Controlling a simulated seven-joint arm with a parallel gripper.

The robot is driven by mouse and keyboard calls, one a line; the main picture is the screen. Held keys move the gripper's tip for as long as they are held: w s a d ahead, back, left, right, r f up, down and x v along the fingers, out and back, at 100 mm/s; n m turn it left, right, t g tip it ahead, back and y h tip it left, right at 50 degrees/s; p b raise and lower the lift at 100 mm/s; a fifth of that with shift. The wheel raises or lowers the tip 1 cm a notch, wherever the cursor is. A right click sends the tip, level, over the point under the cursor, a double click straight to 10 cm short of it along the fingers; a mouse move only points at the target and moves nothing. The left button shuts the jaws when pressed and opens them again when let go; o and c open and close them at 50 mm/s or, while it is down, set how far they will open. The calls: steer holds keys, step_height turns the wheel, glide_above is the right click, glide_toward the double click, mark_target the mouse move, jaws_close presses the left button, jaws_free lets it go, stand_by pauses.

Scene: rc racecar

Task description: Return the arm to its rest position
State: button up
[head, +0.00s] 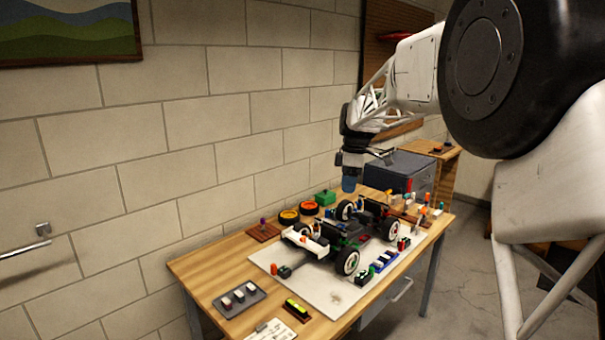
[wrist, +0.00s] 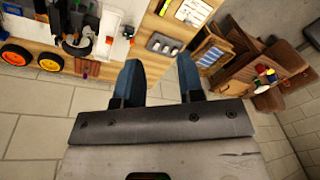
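My arm comes in from the right in the head view and reaches over the far part of the workbench. My gripper (head: 349,184) points down above the bench there, behind the racecar (head: 342,239). In the wrist view my gripper (wrist: 160,80) shows two blue fingers spread apart with nothing between them. The racecar stands on a pale mat (head: 318,293) on the wooden workbench (head: 200,267); only part of it shows at the upper left of the wrist view (wrist: 80,38).
Orange-rimmed wheels (head: 289,217), a green box (head: 325,198) and a dark tray (head: 239,298) of small parts lie on the bench. A grey cabinet (head: 400,170) stands at its far end. A brick wall (head: 150,190) runs along the left side.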

steer(key=s+d+r+m+t, duration=0.15)
steer(key=s+m, duration=0.25)
steer(key=s, duration=0.9)
steer(key=s+d+r+m, duration=0.15)
steer(key=s+m, duration=0.35)
steer(key=s, duration=0.9)
steer(key=s+d+f+m+t, duration=0.1)
steer(key=s+f+m, duration=0.3)
steer(key=s, duration=0.7)
steer(key=s+d+f+m+t+h, duration=0.1)
steer(key=s+f+m, duration=0.2)
steer(key=s, duration=0.9)
step_height(320, 180, down, 2)
steer(key=shift+s+d+f+m, duration=0.2)
steer(key=shift+m, duration=0.2)
